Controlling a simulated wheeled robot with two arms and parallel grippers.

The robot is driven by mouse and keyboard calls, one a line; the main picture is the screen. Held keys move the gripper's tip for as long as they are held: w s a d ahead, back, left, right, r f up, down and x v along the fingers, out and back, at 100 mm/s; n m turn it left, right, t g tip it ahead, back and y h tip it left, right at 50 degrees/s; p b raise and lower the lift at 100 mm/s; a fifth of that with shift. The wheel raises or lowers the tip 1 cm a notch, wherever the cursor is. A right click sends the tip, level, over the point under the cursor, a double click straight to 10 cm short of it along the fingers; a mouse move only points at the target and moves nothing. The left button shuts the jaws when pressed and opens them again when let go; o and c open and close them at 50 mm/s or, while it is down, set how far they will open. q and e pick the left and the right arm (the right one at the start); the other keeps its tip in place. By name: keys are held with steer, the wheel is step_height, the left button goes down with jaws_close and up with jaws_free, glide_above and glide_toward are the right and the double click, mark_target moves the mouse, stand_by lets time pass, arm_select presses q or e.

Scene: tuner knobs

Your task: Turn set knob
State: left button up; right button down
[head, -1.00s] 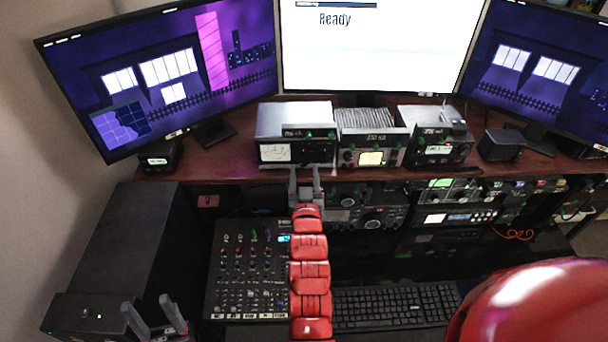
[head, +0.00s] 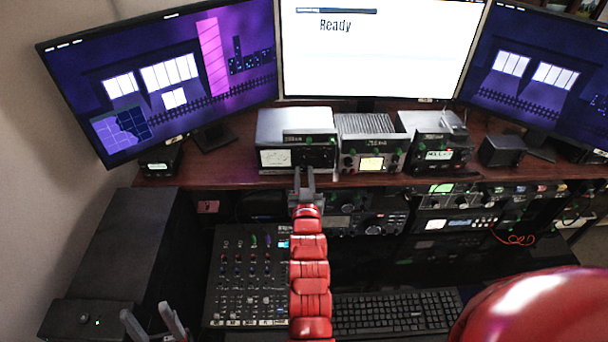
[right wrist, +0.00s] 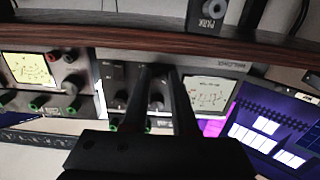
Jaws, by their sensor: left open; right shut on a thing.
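The left tuner box (head: 295,124) stands on the wooden shelf, with a pale meter and dark knobs on its front. My right gripper (head: 304,174) reaches up to that front from below. In the right wrist view the same tuner panel (right wrist: 116,76) appears upside down, with its meter (right wrist: 206,92) to the right of the fingers. There my right gripper (right wrist: 160,76) is shut on a dark knob (right wrist: 157,99) on the panel, partly hidden by the fingers. My left gripper (head: 152,324) is open and empty at the lower left, away from the tuners.
A middle tuner (head: 372,152) and a right tuner (head: 437,150) stand beside it on the shelf (head: 225,172). Below are a mixer (head: 240,290), a keyboard (head: 395,310) and rack radios (head: 375,223). The centre monitor (head: 380,55) reads "Ready" with a bar above.

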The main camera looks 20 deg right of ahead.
steer(key=m+b, duration=0.3)
steer(key=b, duration=0.2)
steer(key=shift+f, duration=0.2)
steer(key=shift+r+m+b, duration=0.15)
steer(key=shift+m+b, duration=1.1)
steer(key=shift+m, duration=0.35)
steer(key=c, duration=0.7)
jaws_free()
steer(key=shift+r, duration=0.1)
